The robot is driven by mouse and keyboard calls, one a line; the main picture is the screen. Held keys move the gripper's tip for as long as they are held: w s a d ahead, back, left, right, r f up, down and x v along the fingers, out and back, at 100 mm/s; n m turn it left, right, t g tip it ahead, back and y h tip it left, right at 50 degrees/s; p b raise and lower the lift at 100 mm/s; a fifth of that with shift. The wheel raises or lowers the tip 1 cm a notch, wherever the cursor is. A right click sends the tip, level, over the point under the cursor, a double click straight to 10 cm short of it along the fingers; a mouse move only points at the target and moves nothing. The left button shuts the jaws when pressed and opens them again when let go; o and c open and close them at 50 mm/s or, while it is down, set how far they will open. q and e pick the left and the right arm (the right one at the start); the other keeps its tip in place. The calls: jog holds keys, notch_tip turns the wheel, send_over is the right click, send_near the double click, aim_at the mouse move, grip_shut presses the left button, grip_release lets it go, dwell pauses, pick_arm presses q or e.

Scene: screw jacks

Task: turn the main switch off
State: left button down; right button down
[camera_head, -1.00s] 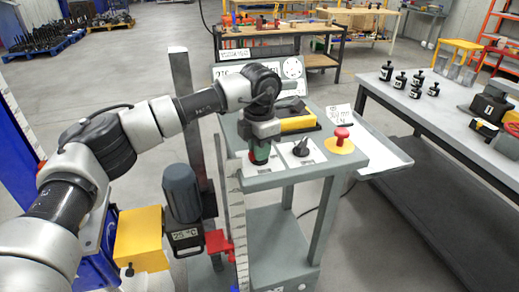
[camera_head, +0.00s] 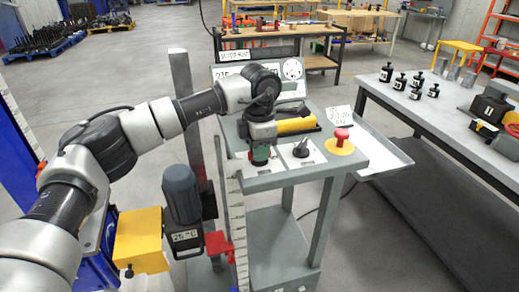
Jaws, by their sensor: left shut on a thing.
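My left gripper (camera_head: 260,156) points down at the left end of the grey console top (camera_head: 348,170). It is shut on a small control on a white plate, taken to be the main switch; the gripper hides most of it. A bit of red and a green part show at the fingertips. A black rotary knob (camera_head: 301,149) stands on its own white plate just to the right, apart from the gripper. A red mushroom button (camera_head: 342,136) on a yellow base stands farther right. My right gripper is not in view.
A yellow and black item (camera_head: 297,125) lies behind the controls. A panel with a round dial (camera_head: 292,69) rises at the back. A grey motor (camera_head: 183,195) and a ruled post stand left of the console.

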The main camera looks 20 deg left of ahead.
pick_arm(q)
jog(key=c, duration=1.1)
grip_release()
jog(key=shift+r, duration=0.15)
notch_tip(320, 180, up, 11)
jog(key=shift+f+b, duration=0.15)
jog(key=shift+b, duration=0.2)
